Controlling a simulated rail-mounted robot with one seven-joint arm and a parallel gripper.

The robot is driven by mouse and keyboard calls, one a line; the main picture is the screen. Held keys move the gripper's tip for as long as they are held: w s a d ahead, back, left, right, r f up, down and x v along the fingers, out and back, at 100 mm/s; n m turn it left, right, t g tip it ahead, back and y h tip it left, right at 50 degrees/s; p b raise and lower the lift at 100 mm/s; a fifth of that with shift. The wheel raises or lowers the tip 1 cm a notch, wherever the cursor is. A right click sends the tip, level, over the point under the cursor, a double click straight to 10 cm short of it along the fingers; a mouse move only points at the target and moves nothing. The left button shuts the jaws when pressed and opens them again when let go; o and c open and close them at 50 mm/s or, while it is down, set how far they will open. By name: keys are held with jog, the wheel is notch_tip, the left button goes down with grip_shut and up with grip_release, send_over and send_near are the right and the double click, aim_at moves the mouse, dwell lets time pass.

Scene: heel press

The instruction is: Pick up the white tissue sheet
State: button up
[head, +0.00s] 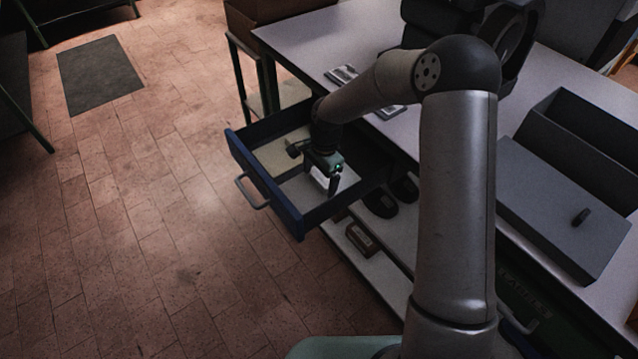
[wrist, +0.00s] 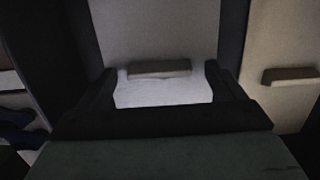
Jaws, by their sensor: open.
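The white tissue sheet (wrist: 163,92) lies in the open blue drawer (head: 267,193), with a brownish bar (wrist: 160,68) along its far edge. In the wrist view it shows between the two fingers of my gripper (wrist: 160,76); its near edge is hidden behind the gripper body. In the head view my gripper (head: 330,186) points down into the drawer's front right part, with a small white patch of the sheet (head: 319,177) beside the fingers. My gripper is open. I cannot tell whether the fingers touch the sheet.
A dark divider (wrist: 232,35) separates this compartment from a beige one holding another brownish block (wrist: 290,75). The drawer walls stand close around my gripper. The workbench top (head: 300,42) is behind, and dark shoes (head: 381,203) and a brown brush-like object (head: 360,238) are on the shelf below.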

jog(key=c, duration=1.1)
jog(key=shift+o, duration=0.2)
jog(key=shift+r, duration=0.1)
